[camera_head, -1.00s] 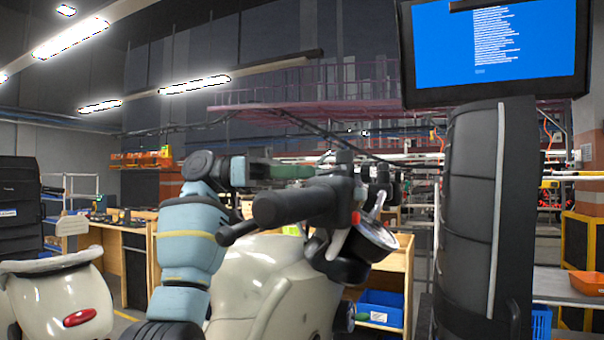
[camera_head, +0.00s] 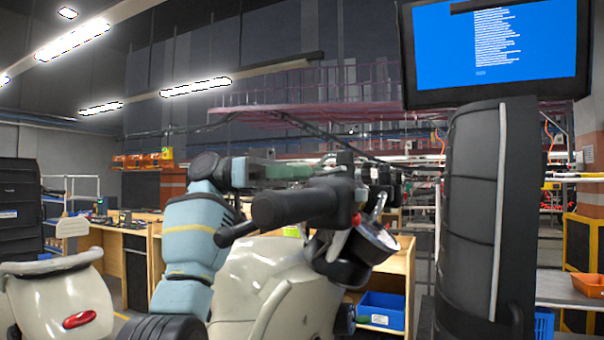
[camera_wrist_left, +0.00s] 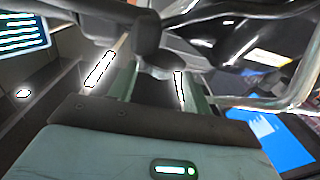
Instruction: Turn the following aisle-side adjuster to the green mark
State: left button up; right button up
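A cream scooter (camera_head: 262,282) stands in front of me, with a black handlebar grip (camera_head: 290,205) and a round gauge (camera_head: 377,236). My left arm reaches in behind the grip. Its gripper (camera_head: 292,172) shows only as a green strip, and the handlebar hides its tips. In the left wrist view, the green-sided fingers (camera_wrist_left: 158,76) stand apart around dark parts, close to a black knob-like part (camera_wrist_left: 147,38). I cannot tell whether they touch it. No adjuster or green mark can be clearly made out. My right gripper is not in view.
A tall black padded column (camera_head: 475,210) and a blue screen (camera_head: 495,45) stand at the right. Another cream scooter (camera_head: 60,295) is at the left. A blue bin (camera_head: 382,311) sits on a wooden shelf behind. The handlebar and brake lever crowd the space around my left gripper.

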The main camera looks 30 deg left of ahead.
pick_arm(q)
jog(key=a+b, duration=0.1)
jog(key=a, duration=0.6)
jog(key=shift+s+a+b, duration=0.3)
jog(key=shift+s+a, duration=0.05)
jog(key=shift+a, duration=0.05)
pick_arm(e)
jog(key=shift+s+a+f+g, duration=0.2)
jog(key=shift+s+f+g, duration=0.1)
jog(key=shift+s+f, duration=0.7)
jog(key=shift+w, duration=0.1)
